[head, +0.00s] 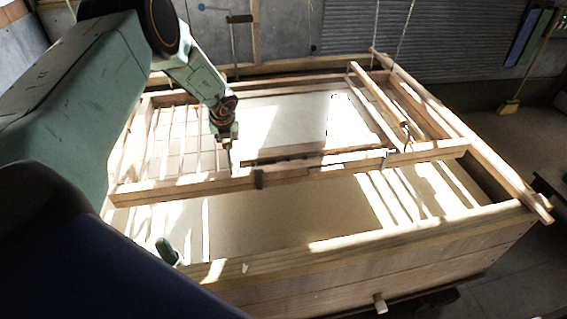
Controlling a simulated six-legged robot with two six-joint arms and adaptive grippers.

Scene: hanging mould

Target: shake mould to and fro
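The mould (330,168) is a wooden frame with a pale screen, lying over a large wooden vat (400,252). Its front rail runs across the middle of the head view, with small dark metal fittings on it. My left gripper (229,155) comes down from the upper left to the mould's front rail, left of its middle. Its fingertips are small and dark against the rail, so I cannot tell whether they are closed on it.
Cords (407,28) hang down at the back right. A long pole (455,125) lies along the vat's right side. A small green object (167,251) shows at the vat's front left. A broom (511,105) leans at the right, with open floor beside it.

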